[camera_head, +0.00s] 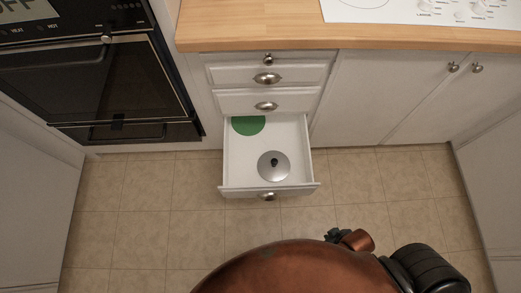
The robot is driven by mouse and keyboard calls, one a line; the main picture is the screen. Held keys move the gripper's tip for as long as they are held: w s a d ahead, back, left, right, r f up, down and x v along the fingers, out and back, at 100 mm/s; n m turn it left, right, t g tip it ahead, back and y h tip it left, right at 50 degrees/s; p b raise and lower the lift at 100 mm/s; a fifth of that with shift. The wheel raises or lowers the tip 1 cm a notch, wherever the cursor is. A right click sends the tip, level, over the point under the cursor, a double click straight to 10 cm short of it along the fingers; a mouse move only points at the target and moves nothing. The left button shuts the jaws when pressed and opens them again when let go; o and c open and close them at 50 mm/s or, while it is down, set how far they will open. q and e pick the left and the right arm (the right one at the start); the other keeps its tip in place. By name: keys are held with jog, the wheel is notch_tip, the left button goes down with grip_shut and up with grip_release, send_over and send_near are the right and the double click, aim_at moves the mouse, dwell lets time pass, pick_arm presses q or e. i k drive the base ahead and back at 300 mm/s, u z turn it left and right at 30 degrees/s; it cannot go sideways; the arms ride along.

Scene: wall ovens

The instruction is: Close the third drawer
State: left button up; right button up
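The third drawer (267,188) is the lowest of the white stack and stands pulled well out over the tiled floor. Its cup handle (268,197) is on the front panel, facing me. Inside lie a round silver lid (274,166) with a dark knob and a green round thing (249,124) at the back left, partly hidden under the drawer above. Neither of my grippers can be made out. Only copper and black parts of my own body show at the bottom, apart from the drawer front.
Two shut drawers (266,101) sit above the open one, below a wooden counter (260,32) with a white cooktop (400,10). A black oven (95,85) is at left, shut cupboards (405,95) at right. The tiled floor (140,205) around the drawer is clear.

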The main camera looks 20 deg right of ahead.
aim_at(288, 135)
jog(key=u, duration=0.2)
jog(key=k, duration=1.25)
jog(key=z, duration=0.9)
jog(key=i, duration=0.4)
jog(key=u, duration=0.6)
